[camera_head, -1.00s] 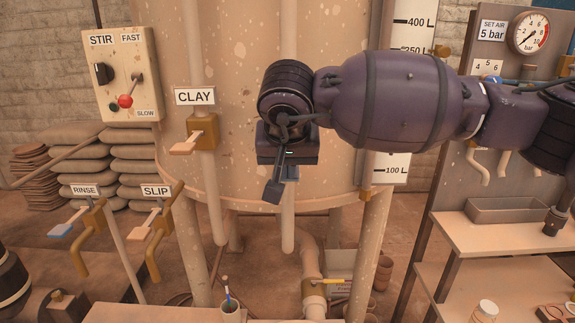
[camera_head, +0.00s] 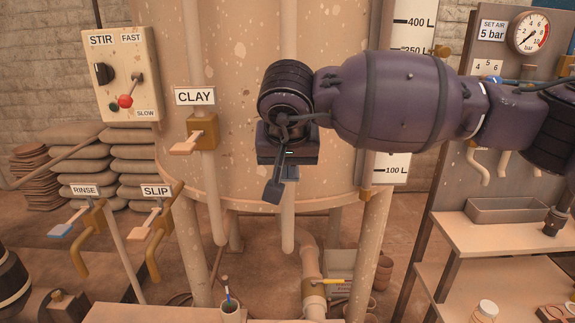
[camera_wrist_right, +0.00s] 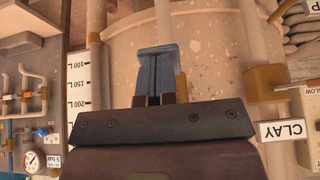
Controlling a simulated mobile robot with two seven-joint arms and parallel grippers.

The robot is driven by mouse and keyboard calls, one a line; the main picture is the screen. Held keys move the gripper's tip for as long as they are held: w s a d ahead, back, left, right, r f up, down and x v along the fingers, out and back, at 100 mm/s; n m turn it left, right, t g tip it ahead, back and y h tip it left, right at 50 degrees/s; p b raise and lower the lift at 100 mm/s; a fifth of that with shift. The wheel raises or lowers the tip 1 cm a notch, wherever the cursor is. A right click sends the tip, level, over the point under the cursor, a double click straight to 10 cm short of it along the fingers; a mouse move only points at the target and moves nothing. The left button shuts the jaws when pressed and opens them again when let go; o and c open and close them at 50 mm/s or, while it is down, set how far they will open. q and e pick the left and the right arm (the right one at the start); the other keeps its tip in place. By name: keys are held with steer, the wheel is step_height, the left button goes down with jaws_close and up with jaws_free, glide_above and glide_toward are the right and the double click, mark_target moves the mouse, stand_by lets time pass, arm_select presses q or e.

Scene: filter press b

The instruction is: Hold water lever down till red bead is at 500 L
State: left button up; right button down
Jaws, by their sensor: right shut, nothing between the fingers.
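My right gripper (camera_head: 273,190) is shut and empty, pointing down in front of the big clay-coloured tank, right of the CLAY valve. In the right wrist view its closed fingers (camera_wrist_right: 156,75) reach toward the tank. A small blue piece (camera_head: 291,173), likely the water lever, shows just right of the fingers; the gripper hides most of it, and I cannot tell whether they touch. The white litre scale (camera_head: 391,170) is partly covered by my right arm; 100 L and 400 L are readable. The red bead and the 500 L mark are not visible. My left gripper is out of view.
The CLAY lever (camera_head: 186,147) is left of my gripper. RINSE (camera_head: 62,229) and SLIP (camera_head: 141,230) levers stand lower left, below the STIR box (camera_head: 121,75). A shelf stand (camera_head: 500,235) and air gauge (camera_head: 530,32) are at right.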

stand_by(0.7)
steer(key=s+p+v, duration=0.1)
steer(key=p+v, duration=0.1)
steer(key=v, duration=1.1)
steer(key=shift+s, duration=0.2)
